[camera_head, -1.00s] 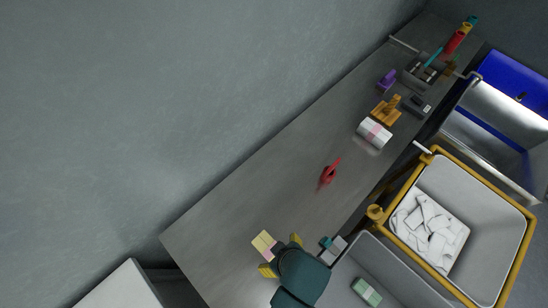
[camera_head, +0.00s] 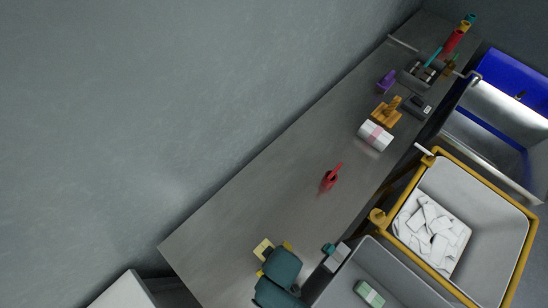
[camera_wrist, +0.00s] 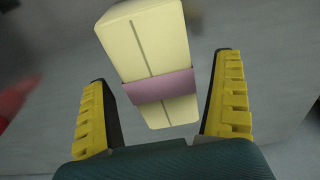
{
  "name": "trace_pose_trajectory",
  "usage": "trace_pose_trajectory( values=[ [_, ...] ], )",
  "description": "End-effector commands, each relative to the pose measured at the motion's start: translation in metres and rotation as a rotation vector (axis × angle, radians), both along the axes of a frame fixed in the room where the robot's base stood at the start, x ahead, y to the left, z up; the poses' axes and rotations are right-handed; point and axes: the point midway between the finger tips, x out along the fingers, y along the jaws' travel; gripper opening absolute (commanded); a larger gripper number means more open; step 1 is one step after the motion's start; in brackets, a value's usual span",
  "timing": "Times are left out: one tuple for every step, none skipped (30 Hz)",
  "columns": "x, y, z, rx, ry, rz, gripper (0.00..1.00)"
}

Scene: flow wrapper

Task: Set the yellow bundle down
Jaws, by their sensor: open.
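The yellow bundle (camera_wrist: 150,60) is a pale yellow block with a mauve band around its middle. In the wrist view it lies on the grey table between and ahead of my two yellow-padded fingers, with a gap on either side. My gripper (camera_wrist: 165,115) is open and holds nothing. In the head view the bundle (camera_head: 262,249) shows at the near end of the table, partly hidden by my gripper (camera_head: 273,258). The bundle's underside is hidden.
A red tool (camera_head: 330,179) lies mid-table. A white roll with a pink band (camera_head: 375,135), an orange stand (camera_head: 386,111) and a purple item (camera_head: 387,80) stand farther along. A yellow-rimmed bin (camera_head: 527,232) of white packets is at the right. Bare table (camera_head: 250,200) lies around the bundle.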

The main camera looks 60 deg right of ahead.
Motion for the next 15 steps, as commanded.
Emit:
trace_pose_trajectory(
  values=[
    [-0.0002,-0.0003,-0.0115,0.0,0.003,0.0,0.96],
    [0.0004,-0.0003,-0.015,-0.001,0.002,0.0,0.96],
    [0.0009,-0.0004,-0.0183,-0.001,0.002,0.0,0.96],
    [0.0011,-0.0005,-0.0199,-0.001,0.001,0.0,0.96],
    [0.0013,-0.0005,-0.0207,0.0,0.001,0.0,0.96],
    [0.0017,-0.0005,-0.0208,0.0,0.0,0.0,0.96],
    [0.0016,-0.0005,-0.0206,0.0,0.0,0.0,0.96],
    [0.0016,-0.0005,-0.0203,0.0,0.0,0.0,0.96],
    [0.0016,-0.0005,-0.0202,0.0,0.0,-0.001,0.96],
    [0.0015,-0.0005,-0.0202,0.0,0.0,-0.001,0.96],
    [0.0015,-0.0006,-0.0202,0.0,0.0,-0.001,0.94],
    [0.0014,-0.0006,-0.0202,0.0,0.0,-0.001,0.87],
    [0.0013,-0.0006,-0.0202,0.0,0.0,-0.001,0.81],
    [0.0013,-0.0006,-0.0201,0.0,0.0,-0.001,0.75],
    [0.0013,-0.0006,-0.0201,0.0,0.0,-0.001,0.67]
  ],
)
